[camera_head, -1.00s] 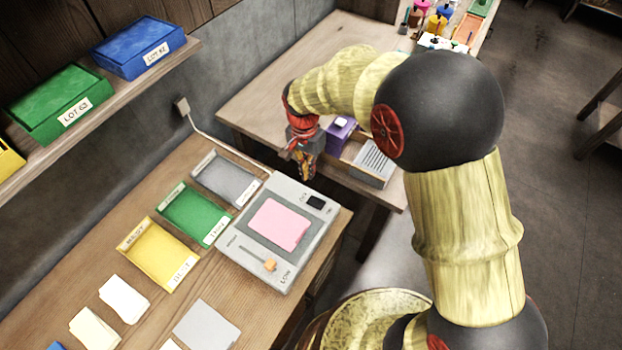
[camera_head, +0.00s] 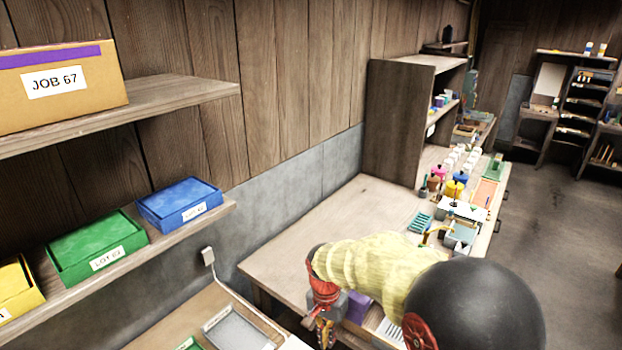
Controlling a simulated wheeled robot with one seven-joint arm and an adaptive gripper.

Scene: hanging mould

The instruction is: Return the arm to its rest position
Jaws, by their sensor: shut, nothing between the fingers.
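My arm, pale yellow with a dark round joint, reaches in from the lower right of the head view. My gripper (camera_head: 325,332) hangs down at the bottom edge, below a red wrist band, and is shut and empty. It is over the near edge of the wooden bench (camera_head: 300,249), just left of a purple box (camera_head: 357,306). The lowest part of the gripper is close to the frame's edge, and the arm hides part of the bench behind it.
A grey tray (camera_head: 237,331) lies at the bottom. Pots and small items crowd the bench's far end. Open floor (camera_head: 560,215) lies at right.

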